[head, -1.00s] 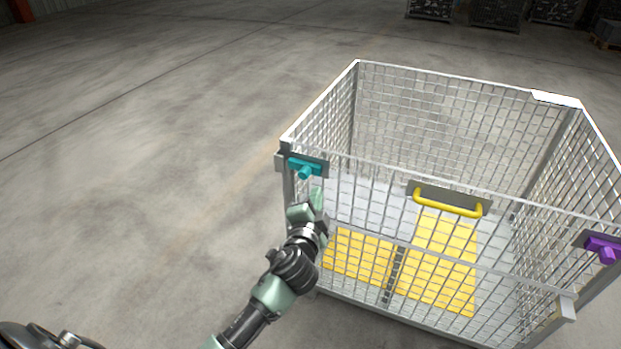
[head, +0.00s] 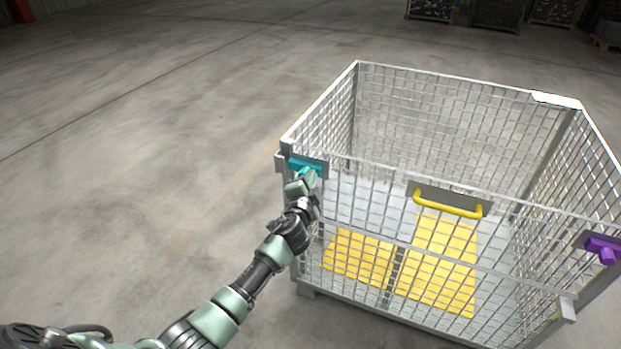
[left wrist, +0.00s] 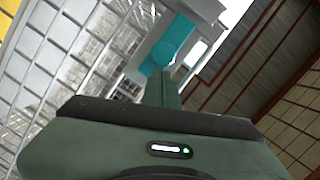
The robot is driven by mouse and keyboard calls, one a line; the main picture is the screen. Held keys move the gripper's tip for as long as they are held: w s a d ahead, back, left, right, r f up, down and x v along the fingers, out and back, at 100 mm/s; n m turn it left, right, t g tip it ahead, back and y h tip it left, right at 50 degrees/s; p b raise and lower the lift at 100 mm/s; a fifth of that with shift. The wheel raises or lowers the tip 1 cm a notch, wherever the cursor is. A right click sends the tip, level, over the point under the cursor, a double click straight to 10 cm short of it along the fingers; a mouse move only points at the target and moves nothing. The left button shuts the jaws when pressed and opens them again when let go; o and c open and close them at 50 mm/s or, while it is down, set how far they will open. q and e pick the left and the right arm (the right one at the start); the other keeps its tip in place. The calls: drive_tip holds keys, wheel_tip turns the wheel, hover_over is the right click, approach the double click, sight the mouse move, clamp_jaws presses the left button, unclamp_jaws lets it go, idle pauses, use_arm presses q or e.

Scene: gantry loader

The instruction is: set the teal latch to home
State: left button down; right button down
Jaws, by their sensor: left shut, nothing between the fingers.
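The teal latch (head: 308,164) sits at the top left front corner of the wire mesh cage (head: 376,164). My left gripper (head: 307,178) is just below and in front of the latch and overlaps its lower part in the head view. In the left wrist view the teal latch (left wrist: 172,42) lies straight ahead, past the shut fingers (left wrist: 165,88). The fingers hold nothing. Whether the fingertips touch the latch's knob, I cannot tell. My right gripper is not in view.
A purple latch (head: 603,248) is at the cage's right front corner. A yellow handle (head: 448,209) is on the front panel's middle. Yellow panels (head: 437,265) show low in the cage. Bare concrete floor (head: 150,140) lies to the left. Several loaded cages stand far back.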

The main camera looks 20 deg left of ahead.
sight(303, 166)
use_arm(q)
drive_tip(key=shift+a, duration=0.1)
drive_tip(key=a, duration=0.3)
drive_tip(key=shift+a, duration=0.15)
idle(0.4)
